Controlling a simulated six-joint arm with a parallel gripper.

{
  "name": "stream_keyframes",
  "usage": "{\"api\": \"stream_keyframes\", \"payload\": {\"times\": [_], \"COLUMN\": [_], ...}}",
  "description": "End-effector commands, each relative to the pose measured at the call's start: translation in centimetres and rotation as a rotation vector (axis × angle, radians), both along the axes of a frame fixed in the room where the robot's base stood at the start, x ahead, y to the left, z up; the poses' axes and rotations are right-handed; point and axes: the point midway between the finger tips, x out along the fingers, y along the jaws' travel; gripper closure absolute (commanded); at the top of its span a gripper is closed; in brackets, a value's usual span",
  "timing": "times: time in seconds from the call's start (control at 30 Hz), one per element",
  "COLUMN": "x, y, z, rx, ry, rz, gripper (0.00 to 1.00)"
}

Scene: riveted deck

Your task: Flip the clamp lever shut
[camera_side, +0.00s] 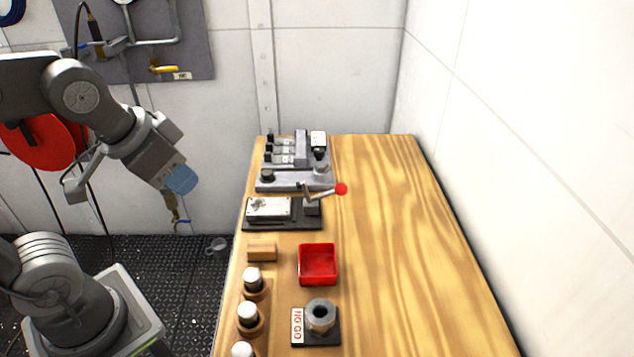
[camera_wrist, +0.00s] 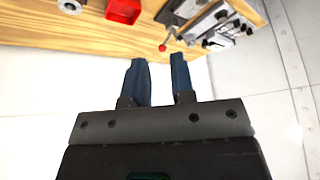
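The clamp lever (camera_side: 324,193) has a red ball knob (camera_side: 341,188) and sticks out to the right from a clamp on a black base plate (camera_side: 283,226). A pale metal block (camera_side: 268,207) lies on the plate's left part. The red knob also shows in the wrist view (camera_wrist: 162,47). My gripper (camera_side: 182,180) is in the air left of the bench, apart from the lever. In the wrist view its two blue fingers (camera_wrist: 160,78) stand apart with nothing between them, so it is open.
Behind the clamp is a grey fixture (camera_side: 295,182) with knobs. In front are a wooden block (camera_side: 262,252), a red tray (camera_side: 317,281), a grey ring (camera_side: 320,315) on a black base and several white-topped plugs (camera_side: 247,314). The wooden bench (camera_side: 420,270) is clear at right, beside a white wall.

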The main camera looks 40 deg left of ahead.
Motion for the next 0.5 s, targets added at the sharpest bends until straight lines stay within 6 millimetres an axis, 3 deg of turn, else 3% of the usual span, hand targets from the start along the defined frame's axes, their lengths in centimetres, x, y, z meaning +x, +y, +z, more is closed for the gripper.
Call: {"api": "stream_keyframes", "payload": {"times": [0.23, 0.5], "x": [5.0, 12.3], "y": [-0.1, -0.5], "z": [3.4, 5.8], "rx": [0.15, 0.315], "ry": [0.101, 0.238], "rz": [-0.296, -0.723], "gripper": [1.0, 1.0]}}
